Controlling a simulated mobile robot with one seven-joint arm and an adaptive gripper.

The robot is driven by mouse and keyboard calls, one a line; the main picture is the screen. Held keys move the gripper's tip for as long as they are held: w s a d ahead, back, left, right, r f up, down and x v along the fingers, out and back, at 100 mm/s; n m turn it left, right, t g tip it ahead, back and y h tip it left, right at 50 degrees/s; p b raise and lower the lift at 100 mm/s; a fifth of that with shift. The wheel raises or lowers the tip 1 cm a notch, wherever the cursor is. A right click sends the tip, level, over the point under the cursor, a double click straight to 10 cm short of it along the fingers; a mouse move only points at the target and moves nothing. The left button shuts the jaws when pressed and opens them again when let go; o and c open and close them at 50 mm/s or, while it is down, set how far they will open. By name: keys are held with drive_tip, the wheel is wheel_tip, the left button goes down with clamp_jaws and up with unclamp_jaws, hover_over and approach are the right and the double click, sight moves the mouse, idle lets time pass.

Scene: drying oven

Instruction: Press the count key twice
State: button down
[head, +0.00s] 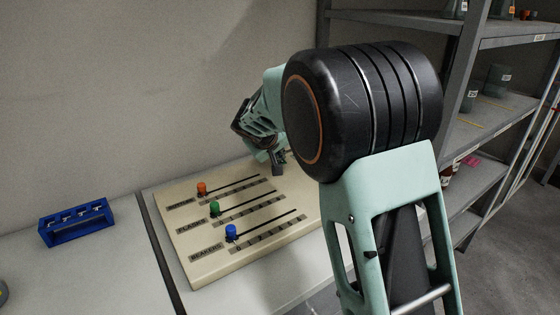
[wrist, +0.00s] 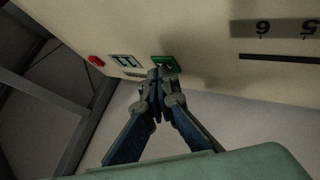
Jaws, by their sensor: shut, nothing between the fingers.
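The cream panel (head: 185,265) lies on the bench, with three sliders on it. In the wrist view the panel (wrist: 215,70) shows a green key (wrist: 165,62) with a pale mark, a small display (wrist: 123,60) and a red button (wrist: 96,60). I cannot read a count label; the green key may be the count key. My gripper (wrist: 158,74) is shut and empty, its tips right at the green key's lower edge. I cannot tell whether they touch it. In the head view my gripper (head: 278,168) is over the panel's far side, and my arm hides the panel's right part.
The orange knob (head: 202,189), green knob (head: 214,209) and blue knob (head: 231,233) stand at the left ends of their slots. A blue rack (head: 76,222) sits on the bench at left. Grey shelves (head: 480,125) stand at right.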

drive_tip(key=shift+r+p, duration=0.35)
drive_tip(key=shift+r, duration=0.4)
drive_tip(key=shift+r, duration=0.1)
drive_tip(key=shift+r+p, duration=1.65)
drive_tip(key=shift+r, duration=0.85)
